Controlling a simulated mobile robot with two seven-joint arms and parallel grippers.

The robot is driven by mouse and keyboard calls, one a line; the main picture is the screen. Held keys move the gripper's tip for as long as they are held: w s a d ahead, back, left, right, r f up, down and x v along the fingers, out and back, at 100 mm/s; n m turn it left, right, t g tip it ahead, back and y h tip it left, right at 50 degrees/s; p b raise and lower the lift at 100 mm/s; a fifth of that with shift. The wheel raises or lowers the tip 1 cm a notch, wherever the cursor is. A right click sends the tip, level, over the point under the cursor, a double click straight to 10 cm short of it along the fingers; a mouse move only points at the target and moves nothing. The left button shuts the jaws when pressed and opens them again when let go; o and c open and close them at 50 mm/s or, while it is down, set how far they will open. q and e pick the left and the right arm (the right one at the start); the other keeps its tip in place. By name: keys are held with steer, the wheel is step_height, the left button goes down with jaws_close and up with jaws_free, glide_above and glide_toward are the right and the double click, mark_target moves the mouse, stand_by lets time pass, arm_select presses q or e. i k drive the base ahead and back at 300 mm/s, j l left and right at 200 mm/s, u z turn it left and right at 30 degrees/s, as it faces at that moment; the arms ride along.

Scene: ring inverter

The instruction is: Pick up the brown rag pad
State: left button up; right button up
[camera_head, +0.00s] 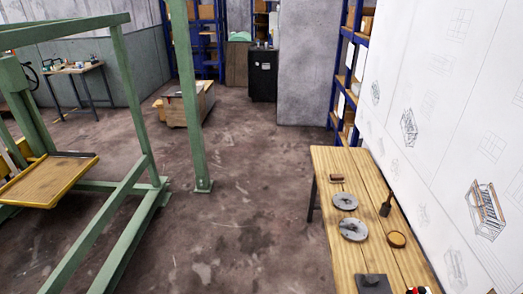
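A wooden table (378,187) stands at the right, against the white wall. A small reddish-brown block-like piece (337,178) lies near its far left edge. A round orange-brown piece (397,239) with a darker rim lies near the right edge. I cannot tell for sure which of these is the brown rag pad. Neither of my grippers is in view.
Two grey discs (353,229) lie between the brown pieces. A dark handled tool (386,207) lies near the wall edge. A dark block (373,283) sits at the near end. A green metal frame (130,95) stands left. The floor (250,185) between is clear.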

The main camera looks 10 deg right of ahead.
mark_target(335, 178)
steer(key=i+j+u, duration=0.4)
steer(key=i, duration=0.2)
steer(key=i+u, duration=0.4)
steer(key=i, duration=0.15)
steer(key=i+u, duration=0.4)
steer(key=i, duration=0.25)
steer(key=i+l+u, duration=0.4)
steer(key=i, duration=0.2)
steer(key=z, duration=0.45)
steer(key=i+j+z, duration=0.1)
steer(key=z, duration=0.35)
steer(key=j+z, duration=0.1)
steer(key=z, duration=0.35)
steer(key=i+j+z, duration=0.1)
steer(key=z, duration=0.3)
steer(key=j+z, duration=0.1)
steer(key=z, duration=2.1)
